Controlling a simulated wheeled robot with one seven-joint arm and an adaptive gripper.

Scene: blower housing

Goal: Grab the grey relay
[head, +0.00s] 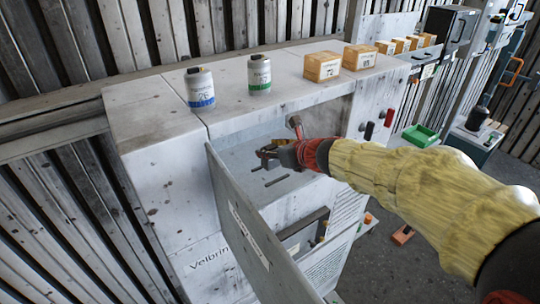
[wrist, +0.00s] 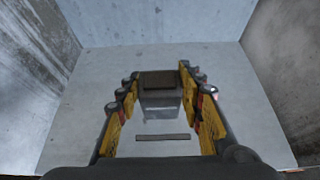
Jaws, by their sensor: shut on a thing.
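My gripper (head: 267,156) reaches into the open compartment of the white cabinet, above its floor. In the wrist view my gripper (wrist: 158,85) has its yellow fingers on both sides of a small grey block with a dark face, the grey relay (wrist: 160,104), and is shut on it. In the head view the relay is hard to make out among the dark fingers. A dark slot (wrist: 163,137) shows on the pale surface beyond, and dark slots (head: 277,180) show on the compartment floor in the head view.
The open cabinet door (head: 250,230) stands close in front of my gripper. On the cabinet top stand a blue-banded canister (head: 200,88), a green-banded canister (head: 259,75) and two tan boxes (head: 322,66). A green tray (head: 420,135) lies to the right.

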